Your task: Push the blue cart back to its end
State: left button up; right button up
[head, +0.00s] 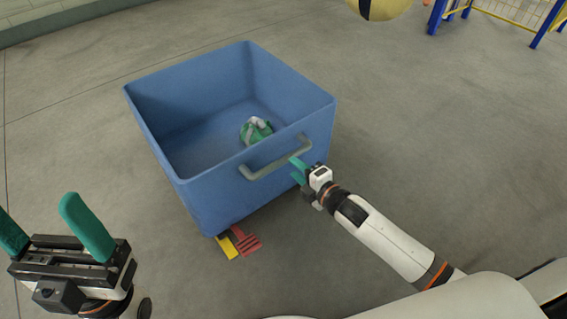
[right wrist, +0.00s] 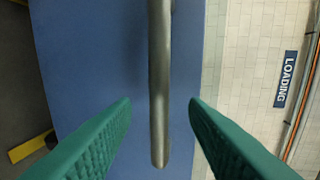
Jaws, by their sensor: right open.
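The blue cart (head: 165,155) is an open-topped box on the grey floor. It has a grey bar handle (head: 272,166) on its near side. My right gripper (head: 297,170) is at the right end of this handle. In the right wrist view the handle (right wrist: 159,70) runs between the two green fingers of the open right gripper (right wrist: 161,102), with a gap on each side, and the cart's blue wall (right wrist: 95,60) is behind it. My left gripper (head: 38,208) is open and empty at the lower left, apart from the cart.
A green and grey bundle (head: 256,131) lies inside the cart. Yellow (head: 227,248) and red (head: 246,242) pieces show at the cart's near bottom edge. A blue and yellow rack (head: 510,15) stands at the top right. The floor left of the cart is clear.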

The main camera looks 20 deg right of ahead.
aim_at(284, 160)
jog(key=b+x, duration=0.2)
jog(key=x, duration=0.4)
jog(key=shift+w, duration=0.25)
grip_shut()
